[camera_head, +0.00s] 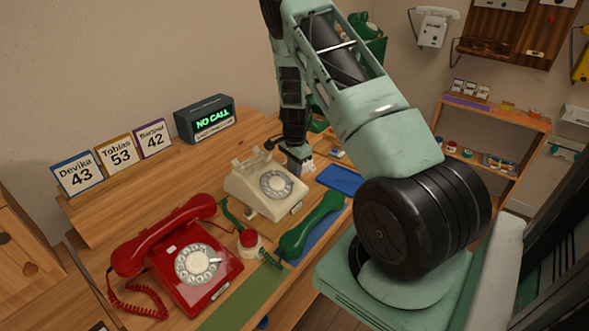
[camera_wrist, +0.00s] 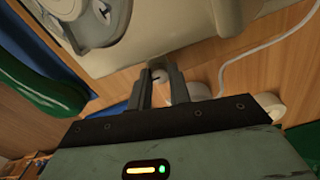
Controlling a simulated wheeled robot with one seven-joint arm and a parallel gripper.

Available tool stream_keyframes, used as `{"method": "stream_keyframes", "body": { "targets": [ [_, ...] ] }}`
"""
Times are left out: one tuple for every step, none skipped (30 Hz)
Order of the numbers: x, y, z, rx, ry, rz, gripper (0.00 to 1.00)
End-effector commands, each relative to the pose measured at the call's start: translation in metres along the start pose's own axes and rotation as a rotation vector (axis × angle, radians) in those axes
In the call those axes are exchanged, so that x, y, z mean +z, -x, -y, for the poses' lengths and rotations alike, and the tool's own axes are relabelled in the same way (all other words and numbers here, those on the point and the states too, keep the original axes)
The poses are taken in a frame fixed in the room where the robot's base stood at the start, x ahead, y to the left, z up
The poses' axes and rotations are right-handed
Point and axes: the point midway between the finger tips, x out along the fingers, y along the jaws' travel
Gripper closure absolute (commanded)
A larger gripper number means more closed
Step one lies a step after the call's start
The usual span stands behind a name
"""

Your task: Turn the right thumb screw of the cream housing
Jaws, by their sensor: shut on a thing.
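The cream housing (camera_head: 250,200) is a dial phone body on the wooden table; part of it fills the top of the wrist view (camera_wrist: 190,22). My gripper (camera_head: 298,166) is at the right side of the housing in the head view. In the wrist view my gripper (camera_wrist: 161,82) has its two fingers closed around a small round thumb screw (camera_wrist: 158,73) at the edge of the housing. The fingers hide most of the screw, so its turn angle cannot be told. In the head view the screw is hidden by the gripper.
A red phone (camera_head: 195,265) and a green handset (camera_head: 310,225) lie nearby. A red-topped button (camera_head: 249,240) stands between them. A blue mat (camera_head: 340,179) lies to the right. A white cord (camera_wrist: 250,48) runs past the fingers. Number cards (camera_head: 115,155) and a display (camera_head: 207,120) stand behind.

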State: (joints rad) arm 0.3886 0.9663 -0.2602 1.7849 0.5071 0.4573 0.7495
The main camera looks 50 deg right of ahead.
Motion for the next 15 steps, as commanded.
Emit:
{"method": "stream_keyframes", "body": {
  "targets": [
    [0.0001,0.0001,0.0003,-0.001,-0.007,0.000,1.00],
    [0.0001,0.0001,0.0003,-0.001,-0.010,0.000,1.00],
    [0.0000,0.0001,0.0003,-0.001,-0.014,0.000,1.00],
    [0.0000,0.0001,0.0003,-0.001,-0.015,0.000,1.00],
    [0.0000,0.0000,0.0002,-0.001,-0.016,0.000,1.00],
    [0.0000,0.0001,0.0002,-0.001,-0.017,0.000,1.00],
    [0.0000,0.0000,0.0002,-0.001,-0.017,0.000,1.00],
    [0.0000,0.0000,0.0002,-0.001,-0.017,0.000,1.00],
    [0.0000,0.0000,0.0002,0.000,-0.017,0.000,1.00],
    [0.0000,0.0000,0.0002,0.000,-0.017,0.000,1.00],
    [0.0000,0.0000,0.0002,0.000,-0.017,0.000,1.00],
    [0.0000,0.0000,0.0002,0.000,-0.017,0.000,1.00],
    [0.0000,0.0000,0.0002,0.000,-0.016,0.000,1.00],
    [0.0000,0.0000,0.0001,0.000,-0.016,0.000,1.00],
    [0.0000,0.0000,0.0001,0.000,-0.016,0.000,0.78]
  ]
}}
